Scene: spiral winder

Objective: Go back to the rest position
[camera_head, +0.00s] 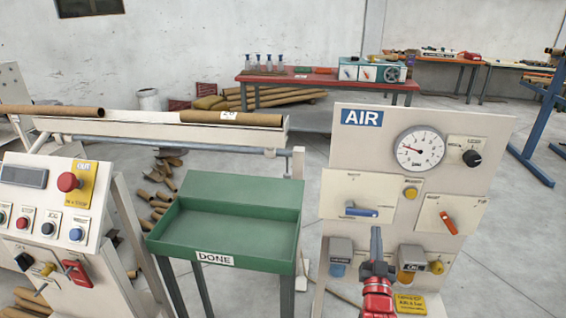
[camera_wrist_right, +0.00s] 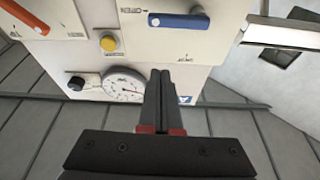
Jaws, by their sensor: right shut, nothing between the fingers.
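My right gripper (camera_head: 376,240) shows in the head view in front of the AIR panel (camera_head: 472,205), its fingers pointing up. Its fingers are together with nothing between them. In the right wrist view the shut fingers (camera_wrist_right: 160,85) point toward the panel, near the blue-handled valve (camera_wrist_right: 178,20). The same blue handle (camera_head: 361,211) lies sideways in the head view, a little above and left of the fingertips. I cannot tell whether the fingers touch the panel. My left gripper is not in view.
A green DONE tray (camera_head: 215,243) stands left of the panel and looks empty. A control box (camera_head: 50,205) with buttons is at far left. A rail with brown tubes (camera_head: 245,117) runs behind. A red table (camera_head: 320,82) stands at the back. Floor is open at right.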

